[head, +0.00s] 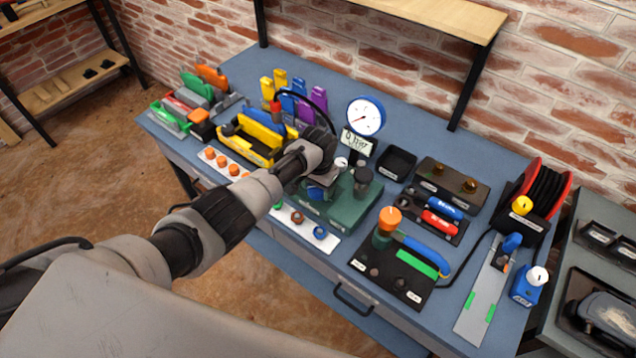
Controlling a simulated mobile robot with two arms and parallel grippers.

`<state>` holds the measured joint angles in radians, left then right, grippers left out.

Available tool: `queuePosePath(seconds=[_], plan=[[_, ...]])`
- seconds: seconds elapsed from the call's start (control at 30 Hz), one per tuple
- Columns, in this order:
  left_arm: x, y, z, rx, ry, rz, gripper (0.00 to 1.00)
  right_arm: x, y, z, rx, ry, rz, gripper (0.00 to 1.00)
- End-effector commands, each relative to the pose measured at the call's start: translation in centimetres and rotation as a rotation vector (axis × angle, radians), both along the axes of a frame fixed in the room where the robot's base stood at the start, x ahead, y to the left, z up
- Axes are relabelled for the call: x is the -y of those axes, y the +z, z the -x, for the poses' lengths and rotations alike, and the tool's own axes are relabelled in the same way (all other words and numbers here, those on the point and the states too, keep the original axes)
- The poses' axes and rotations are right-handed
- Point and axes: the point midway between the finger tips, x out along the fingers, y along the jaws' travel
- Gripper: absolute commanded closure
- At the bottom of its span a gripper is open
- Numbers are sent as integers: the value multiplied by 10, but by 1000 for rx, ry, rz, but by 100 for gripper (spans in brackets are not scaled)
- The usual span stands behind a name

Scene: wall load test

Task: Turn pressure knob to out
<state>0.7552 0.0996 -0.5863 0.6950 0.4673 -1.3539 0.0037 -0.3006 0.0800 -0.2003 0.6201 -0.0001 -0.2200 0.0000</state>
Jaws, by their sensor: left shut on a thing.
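A green unit (335,211) stands on the blue workbench with a round white gauge (365,117) above it. A small sign (355,143) under the gauge reads "0 bar". My left gripper (318,190) is over the left part of this unit, pointing down, and shut on a part there. The gripper and wrist hide most of what it holds, and I cannot tell which way any pointer on it faces. A black cylindrical part (362,178) stands on the unit to the right of the gripper, apart from it. My right gripper is out of view.
A black board with an orange knob (390,215) and a blue-handled lever (428,252) lies to the right. An empty black tray (397,163) is behind. A white strip with orange knobs (233,170) lies left. A red cable reel (545,195) stands far right.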

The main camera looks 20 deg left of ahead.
Motion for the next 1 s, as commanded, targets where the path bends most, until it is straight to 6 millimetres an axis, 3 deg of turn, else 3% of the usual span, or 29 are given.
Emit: queuePosePath(seconds=[0.6, 1.0], plan=[[1, 2, -1, 4, 543, 1, 63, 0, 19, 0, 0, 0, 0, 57], [0, 2, -2, 6, 713, 0, 63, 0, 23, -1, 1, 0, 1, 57]])
